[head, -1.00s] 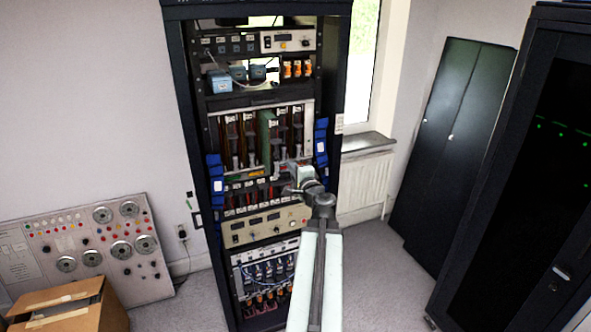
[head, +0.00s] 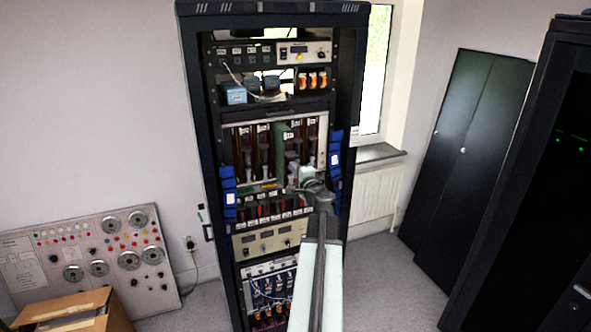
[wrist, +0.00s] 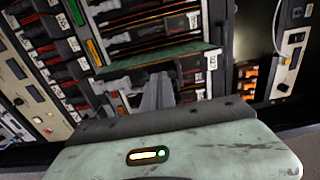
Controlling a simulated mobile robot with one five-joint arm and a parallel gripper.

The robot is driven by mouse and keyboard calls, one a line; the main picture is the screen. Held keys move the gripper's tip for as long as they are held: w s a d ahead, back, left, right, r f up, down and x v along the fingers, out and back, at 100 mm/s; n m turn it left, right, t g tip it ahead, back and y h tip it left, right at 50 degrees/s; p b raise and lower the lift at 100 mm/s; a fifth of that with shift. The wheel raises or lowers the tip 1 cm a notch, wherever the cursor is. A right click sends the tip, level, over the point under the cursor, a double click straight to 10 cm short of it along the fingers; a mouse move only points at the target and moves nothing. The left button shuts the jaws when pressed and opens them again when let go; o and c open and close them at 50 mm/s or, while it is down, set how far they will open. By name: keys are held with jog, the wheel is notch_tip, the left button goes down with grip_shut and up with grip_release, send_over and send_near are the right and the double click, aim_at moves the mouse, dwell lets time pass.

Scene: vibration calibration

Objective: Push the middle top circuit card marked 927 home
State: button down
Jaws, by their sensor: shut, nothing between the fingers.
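A green circuit card (head: 281,138) stands out from the upper card row of the rack, near its middle. Its green face (wrist: 160,58) also shows in the wrist view, with a white label at its end that is too blurred to read. My gripper (head: 291,186) is in front of the card row, just below and right of the green card in the head view. In the wrist view my gripper (wrist: 158,92) is shut and empty, its fingers pointing at the rack close beside the green card. I cannot tell whether they touch it. My arm hides part of the rack.
Other cards sit in the same card cage (head: 232,150). Blue pieces (head: 335,155) flank the cage. A lower row of modules (head: 265,208) is under it. A grey control panel (head: 110,255) and a cardboard box (head: 80,312) stand left. Dark cabinets (head: 478,150) stand right.

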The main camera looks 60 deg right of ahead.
aim_at(284, 155)
jog(key=x, duration=1.1)
jog(key=shift+w+d, duration=0.15)
jog(key=shift+w, duration=0.05)
jog(key=shift+s+r, duration=0.1)
jog(key=shift+r, duration=0.1)
jog(key=shift+s+a, duration=0.1)
jog(key=shift+a, duration=0.2)
jog(key=v, duration=1.3)
jog(key=shift+s, duration=0.4)
jog(key=shift+a, duration=0.1)
